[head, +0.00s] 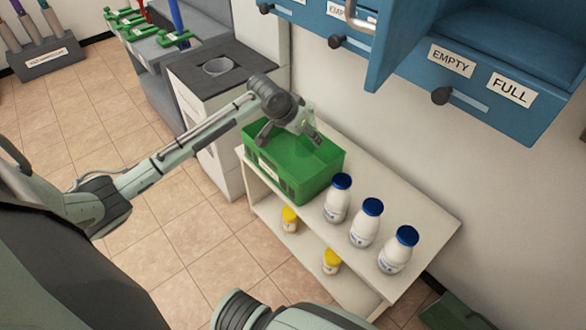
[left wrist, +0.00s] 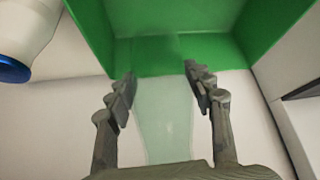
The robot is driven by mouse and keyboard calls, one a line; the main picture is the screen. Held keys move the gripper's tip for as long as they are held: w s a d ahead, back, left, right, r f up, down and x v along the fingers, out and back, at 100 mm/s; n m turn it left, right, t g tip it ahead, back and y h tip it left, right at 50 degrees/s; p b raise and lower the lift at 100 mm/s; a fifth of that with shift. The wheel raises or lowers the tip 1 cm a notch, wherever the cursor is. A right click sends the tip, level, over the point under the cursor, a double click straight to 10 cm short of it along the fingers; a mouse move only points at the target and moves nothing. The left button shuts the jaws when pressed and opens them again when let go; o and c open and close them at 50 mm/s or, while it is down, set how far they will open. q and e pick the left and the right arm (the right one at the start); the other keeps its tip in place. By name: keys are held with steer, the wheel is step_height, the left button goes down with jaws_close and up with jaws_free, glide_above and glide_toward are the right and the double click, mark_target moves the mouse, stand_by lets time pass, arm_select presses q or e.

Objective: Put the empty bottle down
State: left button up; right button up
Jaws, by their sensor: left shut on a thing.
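My left gripper (head: 292,136) is over the green crate (head: 316,178) at the back of the white shelf's top. It is shut on a clear, empty bottle (head: 308,120), which is hard to make out in the head view. In the left wrist view, the see-through bottle (left wrist: 163,125) lies between the two fingers (left wrist: 160,82), with the green crate (left wrist: 88,30) beyond it. Whether the bottle touches the crate's floor cannot be told. My right gripper is out of view.
Several white bottles with blue caps, one of them here (head: 338,198), stand right of the crate on the white shelf (head: 420,222). Yellow-capped bottles (head: 290,218) stand on the lower level. A blue mailbox unit (head: 480,70) labelled EMPTY and FULL hangs above, its door open.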

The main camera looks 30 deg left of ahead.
arm_select(q)
step_height(320, 180, down, 6)
steer(key=shift+a+f+b, duration=0.1)
steer(key=shift+a+b, duration=0.05)
steer(key=shift+b, duration=0.3)
steer(key=shift+f, duration=0.2)
step_height(320, 180, down, 3)
steer(key=shift+f+b, duration=0.1)
steer(key=shift+b, duration=0.25)
steer(key=shift+f, duration=0.2)
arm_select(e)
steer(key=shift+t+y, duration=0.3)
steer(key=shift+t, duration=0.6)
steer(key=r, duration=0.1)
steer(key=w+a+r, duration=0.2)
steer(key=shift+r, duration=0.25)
arm_select(q)
steer(key=shift+f, duration=0.1)
steer(key=o, duration=1.4)
steer(key=shift+c, duration=0.2)
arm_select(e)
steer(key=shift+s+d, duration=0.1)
